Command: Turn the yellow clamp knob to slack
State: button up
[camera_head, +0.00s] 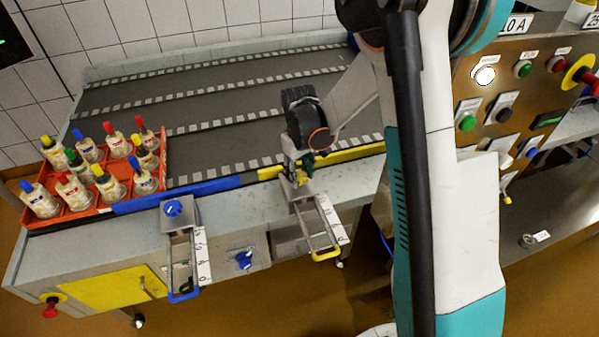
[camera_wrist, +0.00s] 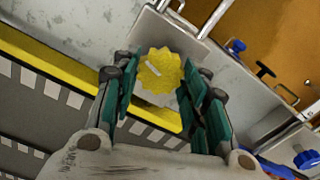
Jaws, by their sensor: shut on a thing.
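The yellow clamp knob (camera_wrist: 160,71) shows between my fingers in the wrist view, with a pale mark on its scalloped top. It sits on a grey clamp block. In the head view the knob (camera_head: 301,178) is partly hidden below my gripper (camera_head: 300,168). My gripper (camera_wrist: 158,82) points down over the knob with its green fingers on both sides, shut on it. The yellow-ended slide with a scale (camera_head: 325,254) extends from this clamp toward the front.
A blue clamp knob (camera_head: 172,208) with a blue-ended slide stands to the left. An orange crate (camera_head: 92,217) of bottles with coloured caps sits on the left of the belt table. A control panel (camera_head: 519,110) with buttons stands at the right.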

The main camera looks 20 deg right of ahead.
aim_at(299, 175)
jog(key=shift+n, duration=1.5)
jog(key=o, duration=1.1)
jog(key=shift+c, duration=0.2)
notch_tip(299, 175, up, 12)
